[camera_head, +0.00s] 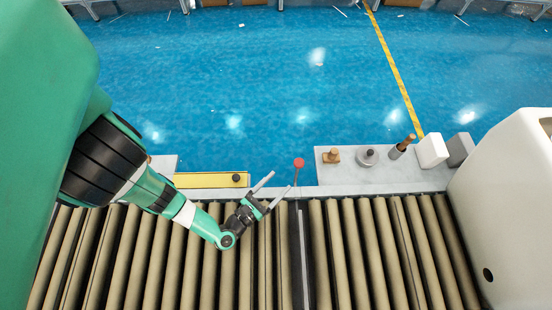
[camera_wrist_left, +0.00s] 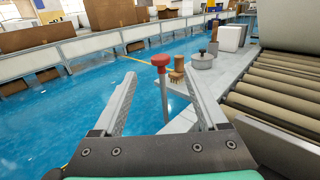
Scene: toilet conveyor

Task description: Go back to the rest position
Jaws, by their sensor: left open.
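My left gripper (camera_head: 277,191) is open and empty above the far edge of the roller conveyor (camera_head: 340,250). Its two fingers also show spread apart in the left wrist view (camera_wrist_left: 160,100). A red-topped stick (camera_head: 299,163) stands just beyond the fingertips, and in the wrist view the red knob (camera_wrist_left: 161,60) appears between and past the fingers, apart from them. My right gripper does not show in either view.
A grey ledge (camera_head: 385,178) beyond the rollers holds a brown brush (camera_head: 331,156), a grey round weight (camera_head: 368,157), a wooden-handled item (camera_head: 402,147) and white (camera_head: 432,150) and grey blocks. A white toilet part (camera_head: 510,200) stands at right. A yellow plate (camera_head: 208,181) lies left.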

